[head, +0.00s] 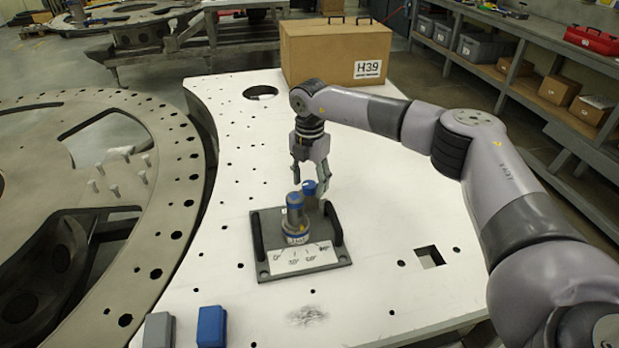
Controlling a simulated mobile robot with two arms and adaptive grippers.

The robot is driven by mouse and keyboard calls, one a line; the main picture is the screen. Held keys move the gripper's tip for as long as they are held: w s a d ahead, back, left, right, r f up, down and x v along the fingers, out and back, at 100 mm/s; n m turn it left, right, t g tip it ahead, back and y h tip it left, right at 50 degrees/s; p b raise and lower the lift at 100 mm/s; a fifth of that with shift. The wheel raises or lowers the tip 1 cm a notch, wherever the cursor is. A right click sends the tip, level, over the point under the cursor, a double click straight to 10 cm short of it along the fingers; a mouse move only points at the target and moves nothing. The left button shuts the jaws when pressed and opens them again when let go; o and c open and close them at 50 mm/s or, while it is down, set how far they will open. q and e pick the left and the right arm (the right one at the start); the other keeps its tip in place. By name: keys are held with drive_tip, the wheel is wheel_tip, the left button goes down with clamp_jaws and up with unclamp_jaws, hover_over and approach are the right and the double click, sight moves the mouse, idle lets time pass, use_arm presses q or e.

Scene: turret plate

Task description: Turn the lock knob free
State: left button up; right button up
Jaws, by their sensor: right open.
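A dark turret plate (345,258) lies on the white table, with a black handle on each side. A grey post with a blue top (295,199) stands on it behind a white angle scale (303,259). A small blue knob (309,187) shows just behind and to the right of the post top. My right gripper (309,186) points down with its fingers apart, one on each side of the blue knob as seen here. I cannot tell whether either finger touches it. The post hides part of the knob's lower side. My left gripper is not in view.
A cardboard box (325,62) marked H39 stands behind my right arm. A grey block (158,331) and a blue block (211,327) sit at the table's front left. A square hole (429,257) lies right of the plate. A large metal ring (165,150) is left of the table.

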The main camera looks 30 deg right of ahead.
drive_tip(key=shift+f, duration=0.25)
drive_tip(key=c, duration=1.1)
drive_tip(key=shift+c, duration=0.2)
